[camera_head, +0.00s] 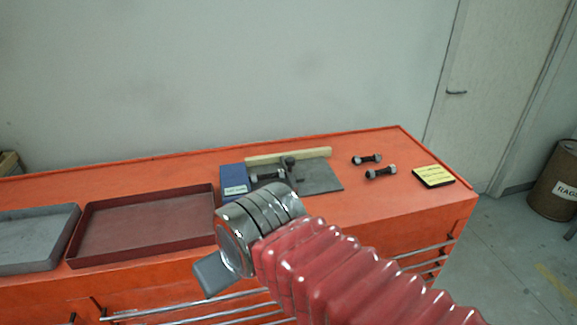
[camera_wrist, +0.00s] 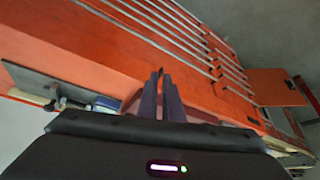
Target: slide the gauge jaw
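The gauge stands at the back of the orange bench. In the head view I see its grey plate (camera_head: 322,178), a pale strip (camera_head: 262,158) behind it and a dark upright piece (camera_head: 288,163) that may be its jaw. A bolt-like part (camera_head: 268,175) lies beside that piece. My wrist hides the plate's front left part. My gripper (camera_wrist: 161,74) shows in the wrist view with its two fingers together and nothing seen between them. It is apart from the gauge, whose plate (camera_wrist: 32,82) appears at the left of that view.
A blue block (camera_head: 234,181) stands left of the gauge. Two bolts (camera_head: 367,159) (camera_head: 381,172) and a yellow-and-black pad (camera_head: 434,177) lie to its right. A red-brown tray (camera_head: 148,222) and a grey tray (camera_head: 35,240) are at the left. Drawer handles (camera_head: 190,306) run along the front.

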